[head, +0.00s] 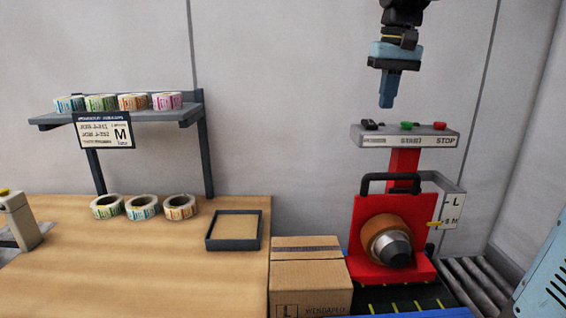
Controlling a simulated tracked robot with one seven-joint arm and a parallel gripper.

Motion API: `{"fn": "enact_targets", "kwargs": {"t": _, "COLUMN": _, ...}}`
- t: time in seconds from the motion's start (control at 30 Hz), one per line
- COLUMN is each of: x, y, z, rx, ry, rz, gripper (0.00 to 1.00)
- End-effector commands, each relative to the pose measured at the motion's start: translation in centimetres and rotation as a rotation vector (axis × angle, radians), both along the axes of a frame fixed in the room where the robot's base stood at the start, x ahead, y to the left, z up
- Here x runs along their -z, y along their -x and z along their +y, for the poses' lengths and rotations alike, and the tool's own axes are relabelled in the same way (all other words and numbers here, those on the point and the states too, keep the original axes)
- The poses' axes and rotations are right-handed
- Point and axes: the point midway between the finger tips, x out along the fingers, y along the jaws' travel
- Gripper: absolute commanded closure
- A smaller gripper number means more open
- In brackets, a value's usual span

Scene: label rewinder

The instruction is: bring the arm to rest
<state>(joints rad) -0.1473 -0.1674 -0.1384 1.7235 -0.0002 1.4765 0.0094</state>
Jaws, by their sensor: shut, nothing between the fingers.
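My gripper (386,101) hangs from my arm (402,22) at the top right of the head view. Its blue fingers point down and are shut, with nothing between them. The fingertips appear just above the grey control panel (404,136) of the label rewinder; I cannot tell the exact gap. The panel has a black switch (370,125), a green button (406,126) over START and a red button (439,126) over STOP. Below it, the red rewinder (369,216) carries an orange-brown roll (383,232) on a dark and silver spindle.
Several label rolls (101,103) stand on the wall shelf (160,116). Three more rolls (142,207) and an empty dark-rimmed tray (233,245) are on the wooden table (120,270). A cardboard box (310,287) stands beside the rewinder. A roller conveyor (475,280) lies at right.

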Motion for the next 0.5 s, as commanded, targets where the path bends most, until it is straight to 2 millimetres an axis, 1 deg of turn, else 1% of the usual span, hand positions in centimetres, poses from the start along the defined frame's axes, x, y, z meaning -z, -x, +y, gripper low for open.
{"fn": "enact_targets", "kwargs": {"t": 0.03, "x": 0.6, "y": 1.6, "z": -0.1, "rx": 0.0, "ry": -0.004, "rz": -0.022, "gripper": 1.0}}
{"fn": "enact_targets", "kwargs": {"t": 0.1, "x": 1.6, "y": 3.3, "z": -0.2, "rx": 0.001, "ry": -0.008, "rz": -0.057, "gripper": 1.0}}
{"fn": "enact_targets", "kwargs": {"t": 0.27, "x": 4.3, "y": 7.3, "z": -0.2, "rx": 0.0, "ry": -0.011, "rz": -0.132, "gripper": 1.0}}
{"fn": "enact_targets", "kwargs": {"t": 0.5, "x": 9.3, "y": 13.1, "z": 0.0, "rx": 0.003, "ry": -0.004, "rz": -0.248, "gripper": 1.0}}
